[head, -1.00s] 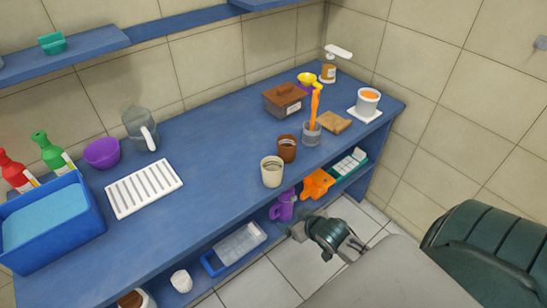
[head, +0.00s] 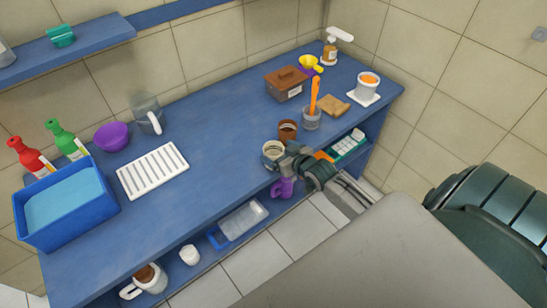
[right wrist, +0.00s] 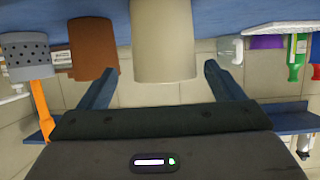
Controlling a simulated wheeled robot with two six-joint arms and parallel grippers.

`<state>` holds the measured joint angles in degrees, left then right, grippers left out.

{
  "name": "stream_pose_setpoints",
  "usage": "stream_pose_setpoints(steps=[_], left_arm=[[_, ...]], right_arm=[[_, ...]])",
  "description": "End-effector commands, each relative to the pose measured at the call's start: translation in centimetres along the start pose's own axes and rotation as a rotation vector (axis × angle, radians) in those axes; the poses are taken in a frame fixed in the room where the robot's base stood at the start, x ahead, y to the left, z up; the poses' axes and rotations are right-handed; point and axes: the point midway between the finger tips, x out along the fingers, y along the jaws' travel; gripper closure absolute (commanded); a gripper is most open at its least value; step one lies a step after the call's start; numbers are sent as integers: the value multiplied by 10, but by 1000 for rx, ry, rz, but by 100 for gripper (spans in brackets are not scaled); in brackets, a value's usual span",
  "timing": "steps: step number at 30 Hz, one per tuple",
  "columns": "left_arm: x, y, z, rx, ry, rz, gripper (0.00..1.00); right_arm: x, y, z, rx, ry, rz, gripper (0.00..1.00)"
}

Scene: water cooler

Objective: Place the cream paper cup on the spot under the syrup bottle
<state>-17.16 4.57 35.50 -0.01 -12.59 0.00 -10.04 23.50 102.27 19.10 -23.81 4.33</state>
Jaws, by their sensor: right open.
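The cream paper cup (head: 271,151) stands upright near the front edge of the blue counter. My right gripper (head: 284,158) is open at the cup's front right side. In the right wrist view the picture is upside down; the cream cup (right wrist: 163,42) shows between the two spread fingers, and I cannot tell whether they touch it. The amber syrup bottle (head: 330,54) with a white pump stands at the far back corner, on a small pale base. My left gripper is not in view.
A brown cup (head: 288,129) stands just behind the cream cup. The counter's middle (head: 220,130) is clear.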

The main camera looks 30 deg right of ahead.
Motion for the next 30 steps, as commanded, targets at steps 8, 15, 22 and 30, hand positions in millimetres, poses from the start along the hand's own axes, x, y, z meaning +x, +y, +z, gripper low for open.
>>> stream_pose_setpoints(steps=[8,15,22,30], left_arm=[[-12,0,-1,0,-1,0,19],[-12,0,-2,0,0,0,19],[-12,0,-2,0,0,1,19],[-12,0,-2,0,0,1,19]], right_arm=[[38,-5,0,2,1,1,12],[47,-5,2,1,0,0,12],[46,-5,2,1,0,0,34],[46,-5,2,0,0,0,63]])
